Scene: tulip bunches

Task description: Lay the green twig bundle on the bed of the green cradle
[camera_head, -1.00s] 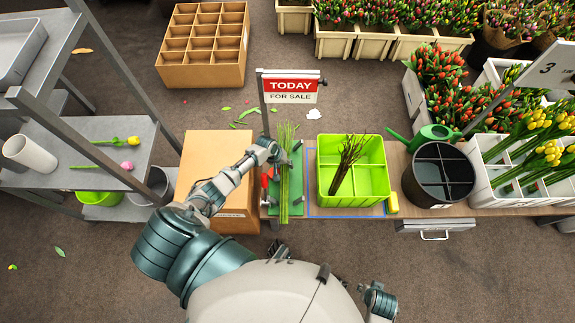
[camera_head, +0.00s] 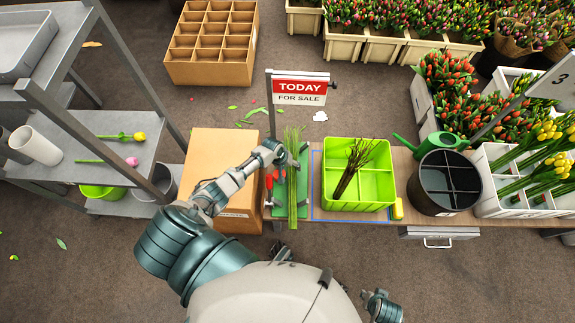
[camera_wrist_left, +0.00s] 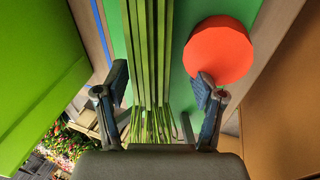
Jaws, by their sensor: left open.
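The green twig bundle (camera_head: 292,190) lies lengthwise over the bed of the green cradle (camera_head: 304,160) on the bench; it also shows in the left wrist view (camera_wrist_left: 150,40). Green bed surface shows on both sides of it. My left gripper (camera_head: 280,153) is at the bundle's upper part from the left. In the left wrist view, the gripper's fingers (camera_wrist_left: 162,85) are open, one on each side of the stems, with gaps. I cannot tell whether the bundle's whole length touches the bed.
A lime green crate (camera_head: 375,190) with brown twigs stands right of the cradle. A cardboard box (camera_head: 215,155) is on the left. A sale sign (camera_head: 299,88) stands behind. A red-orange round thing (camera_wrist_left: 218,50) is close to one finger.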

